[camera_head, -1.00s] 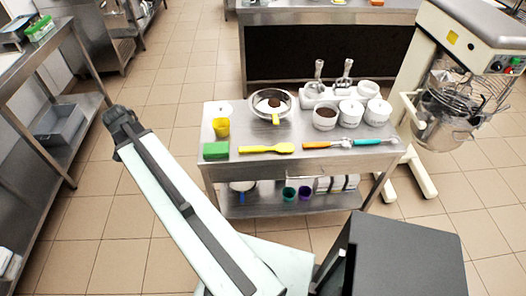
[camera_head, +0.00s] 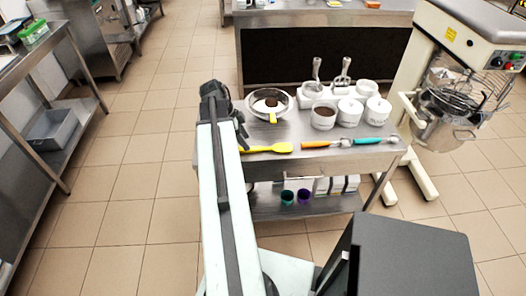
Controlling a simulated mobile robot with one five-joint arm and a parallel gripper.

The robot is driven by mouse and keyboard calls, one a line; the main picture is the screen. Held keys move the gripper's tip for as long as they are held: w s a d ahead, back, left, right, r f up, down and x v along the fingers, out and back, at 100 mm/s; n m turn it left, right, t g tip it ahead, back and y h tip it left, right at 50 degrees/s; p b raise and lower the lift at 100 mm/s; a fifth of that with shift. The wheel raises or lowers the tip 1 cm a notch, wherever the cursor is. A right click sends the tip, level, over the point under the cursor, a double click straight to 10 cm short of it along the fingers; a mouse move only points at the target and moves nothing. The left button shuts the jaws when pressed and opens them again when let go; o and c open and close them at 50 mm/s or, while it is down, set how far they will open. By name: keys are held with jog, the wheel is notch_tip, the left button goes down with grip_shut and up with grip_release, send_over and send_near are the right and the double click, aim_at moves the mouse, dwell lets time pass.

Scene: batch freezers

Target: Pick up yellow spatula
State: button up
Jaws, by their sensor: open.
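The yellow spatula (camera_head: 270,149) lies flat on the steel cart top (camera_head: 285,134), near its front edge. Its broad end points right, and its left end is partly hidden behind my arm. My gripper (camera_head: 238,130) is at the far end of my arm, over the left part of the cart, left of and beyond the spatula's left end. It appears apart from the spatula and holds nothing that I can see. The fingers are dark and small in the picture.
An orange-handled tool (camera_head: 325,144) and a teal-handled tool (camera_head: 372,141) lie right of the spatula. A metal bowl (camera_head: 251,108) and several white tubs, one being this tub (camera_head: 350,112), stand behind. A large mixer (camera_head: 440,100) is at right. Floor left of the cart is clear.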

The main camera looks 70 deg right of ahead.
aim_at(264, 149)
jog(key=b+x, duration=0.4)
jog(key=x, duration=0.1)
jog(key=shift+w+d+f, duration=0.1)
jog(key=shift+d+f, duration=0.1)
jog(key=shift+r, duration=0.2)
jog(key=shift+f, duration=0.1)
grip_shut()
